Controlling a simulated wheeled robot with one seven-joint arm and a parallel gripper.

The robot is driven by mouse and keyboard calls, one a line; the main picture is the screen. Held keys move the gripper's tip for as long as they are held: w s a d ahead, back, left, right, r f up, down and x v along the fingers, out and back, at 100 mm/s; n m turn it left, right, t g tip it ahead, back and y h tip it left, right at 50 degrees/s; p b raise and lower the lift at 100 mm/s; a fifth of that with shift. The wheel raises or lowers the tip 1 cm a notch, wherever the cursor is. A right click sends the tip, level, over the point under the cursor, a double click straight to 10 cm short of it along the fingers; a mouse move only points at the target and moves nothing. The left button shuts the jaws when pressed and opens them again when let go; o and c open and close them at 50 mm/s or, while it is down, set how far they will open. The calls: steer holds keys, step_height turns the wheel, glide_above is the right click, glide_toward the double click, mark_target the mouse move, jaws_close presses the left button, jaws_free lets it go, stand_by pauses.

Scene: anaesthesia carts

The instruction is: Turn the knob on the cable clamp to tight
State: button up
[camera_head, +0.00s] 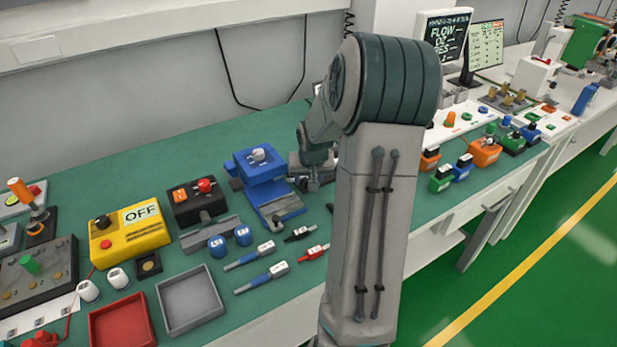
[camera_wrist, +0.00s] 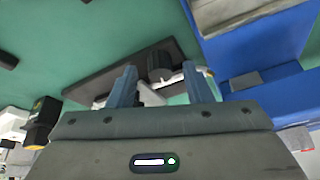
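In the wrist view, a dark flat plate (camera_wrist: 100,82) lies on the green bench top and carries a dark round knob (camera_wrist: 160,66) with a pale part beside it. This looks like the cable clamp, but I cannot be sure. My gripper (camera_wrist: 160,76) is open, its two blue-grey fingers apart on either side of the knob in the picture. I cannot tell whether they touch it. In the head view, my gripper (camera_head: 312,178) is low over the bench, right of a blue device, and partly hidden by my arm. The plate and knob are hidden there.
The blue device (camera_head: 262,168) with a grey knob stands close left of my gripper; its blue body (camera_wrist: 262,50) fills the right of the wrist view. Cable connectors (camera_head: 262,278) lie in front. A yellow OFF box (camera_head: 130,238) and a grey tray (camera_head: 190,300) are farther left.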

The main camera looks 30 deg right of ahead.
steer(key=c, duration=0.9)
steer(key=b, duration=0.1)
steer(key=m+b, duration=0.1)
steer(key=b, duration=0.1)
steer(key=shift+w+a+f, duration=0.1)
steer(key=shift+f, duration=0.2)
steer(key=m+b, duration=0.1)
steer(key=m+h+b, duration=0.1)
steer(key=b, duration=0.1)
steer(key=shift+r+g, duration=0.25)
steer(key=shift+g, duration=0.05)
steer(key=o, duration=1)
steer(key=shift+c, duration=0.2)
steer(key=shift+r, duration=0.1)
steer(key=v, duration=1.3)
steer(key=shift+r+p, duration=0.35)
steer(key=shift+p, duration=0.05)
steer(key=shift+a, duration=0.15)
